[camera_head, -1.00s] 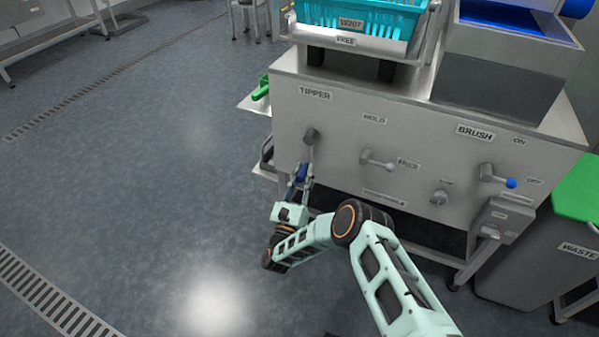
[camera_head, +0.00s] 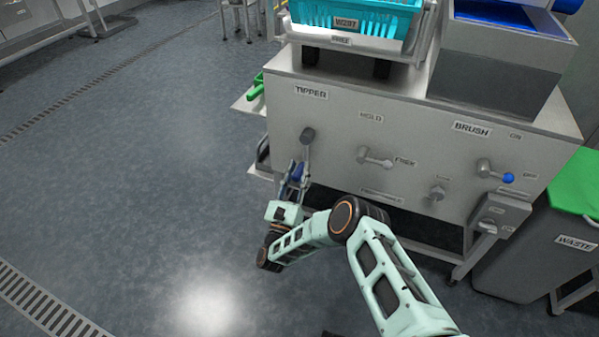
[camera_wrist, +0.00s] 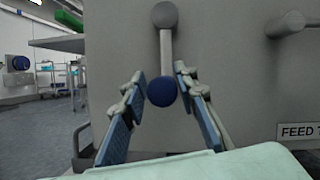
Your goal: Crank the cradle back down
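The tipper crank (camera_head: 306,145) hangs down from its hub on the front panel under the TIPPER label. Its round blue knob (camera_wrist: 162,91) is at the lower end of the grey crank arm (camera_wrist: 166,50). My gripper (camera_head: 295,172) is at the knob, also seen in the wrist view (camera_wrist: 160,78). Its two blue-padded fingers stand apart on either side of the knob, with visible gaps. The cradle (camera_head: 342,42) sits on top of the machine and holds a teal crate (camera_head: 347,25) labelled W207. The cradle looks roughly level, but its exact tilt is hard to tell.
A HOLD/FREE lever (camera_head: 375,157) is right of the crank. Further right are a small knob (camera_head: 438,190) and the blue-tipped BRUSH lever (camera_head: 495,172). A waste bin (camera_head: 530,250) with a green lid stands at right. Floor (camera_head: 140,190) to the left is clear.

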